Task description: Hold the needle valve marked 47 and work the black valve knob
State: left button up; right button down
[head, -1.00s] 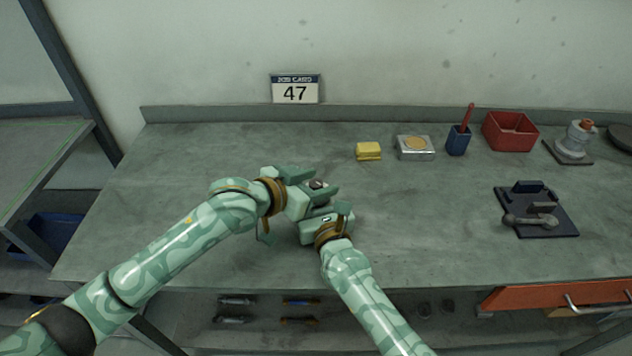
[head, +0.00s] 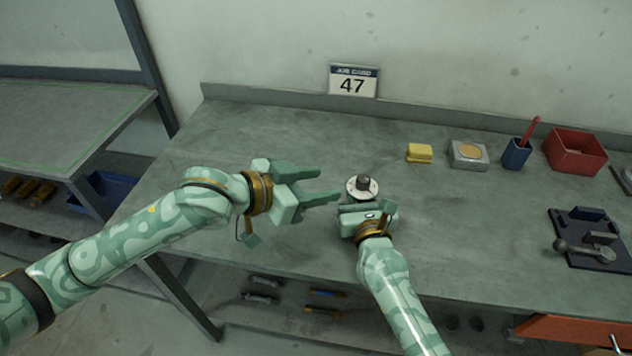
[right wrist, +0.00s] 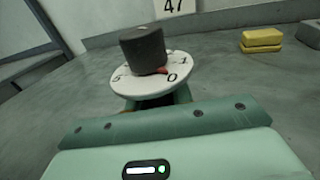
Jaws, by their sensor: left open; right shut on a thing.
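The needle valve has a round white dial (head: 352,190) topped by a black knob (head: 363,183). In the right wrist view the dial (right wrist: 128,80) shows the figures 5, 0 and 1, and the knob (right wrist: 143,49) has a red pointer near the 0. My right gripper (head: 362,208) is shut on the valve below the dial; the valve's body is mostly hidden behind the gripper. My left gripper (head: 338,186) is open and empty, to the left of the valve and apart from the knob, its fingers pointing right.
A job card reading 47 (head: 353,80) stands at the back. A yellow block (head: 419,153), a metal box with a tan disc (head: 468,155), a blue cup (head: 516,154) and a red bin (head: 575,152) stand to the right. A dark fixture (head: 590,240) lies at far right.

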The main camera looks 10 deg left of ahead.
dwell(0.3)
jog(key=c, duration=1.1)
grip_release()
jog(key=shift+c, duration=0.2)
jog(key=shift+s, duration=0.1)
